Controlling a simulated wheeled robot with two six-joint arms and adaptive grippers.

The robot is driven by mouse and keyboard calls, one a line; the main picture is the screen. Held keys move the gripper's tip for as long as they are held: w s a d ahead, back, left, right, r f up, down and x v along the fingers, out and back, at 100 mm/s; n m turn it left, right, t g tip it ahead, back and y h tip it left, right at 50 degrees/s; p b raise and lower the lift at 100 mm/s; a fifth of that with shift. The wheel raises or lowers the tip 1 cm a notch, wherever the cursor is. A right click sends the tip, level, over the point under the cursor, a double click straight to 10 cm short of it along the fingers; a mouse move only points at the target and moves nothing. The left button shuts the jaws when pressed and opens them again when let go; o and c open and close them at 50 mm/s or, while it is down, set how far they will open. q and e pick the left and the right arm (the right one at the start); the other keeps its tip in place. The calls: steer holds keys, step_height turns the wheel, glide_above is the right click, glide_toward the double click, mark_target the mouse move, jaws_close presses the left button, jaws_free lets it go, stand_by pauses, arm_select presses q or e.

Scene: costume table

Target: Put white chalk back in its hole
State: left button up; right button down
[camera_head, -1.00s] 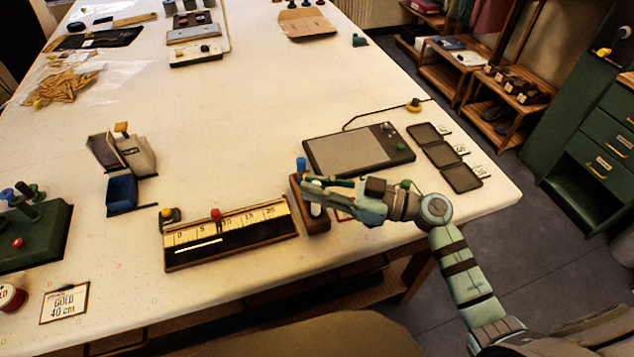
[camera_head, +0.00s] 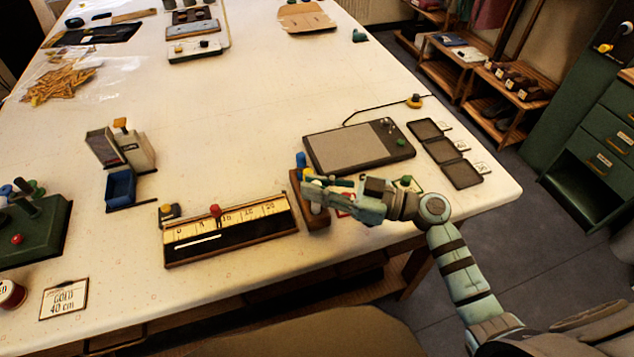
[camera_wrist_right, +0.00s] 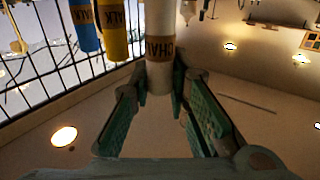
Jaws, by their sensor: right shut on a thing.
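My right gripper (camera_head: 316,190) is shut on the white chalk (camera_wrist_right: 160,45), a white stick with a brown "CHALK" band, seen between the fingers in the right wrist view. In the head view the gripper is over the near end of the small brown wooden chalk rack (camera_head: 297,192) and mostly covers the white chalk. Whether the chalk's end is inside a hole cannot be told. The blue chalk (camera_head: 301,160) stands in the far end of the rack; the yellow chalk (camera_wrist_right: 113,30) is beside it in the right wrist view. My left gripper is not in view.
A ruler board (camera_head: 235,246) with a white line on its dark strip lies just left of the rack. A grey tablet (camera_head: 350,150) and dark square trays (camera_head: 443,150) lie to the right and behind. The table's middle is clear.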

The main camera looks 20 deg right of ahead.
steer(key=shift+f, duration=0.75)
stand_by(0.7)
steer(key=c, duration=1.5)
jaws_free()
steer(key=shift+o, duration=0.2)
steer(key=shift+r, duration=0.1)
step_height(320, 180, up, 5)
steer(key=p, duration=0.6)
steer(key=shift+r+p, duration=0.85)
steer(key=shift+r, duration=0.15)
steer(key=shift+f, duration=0.1)
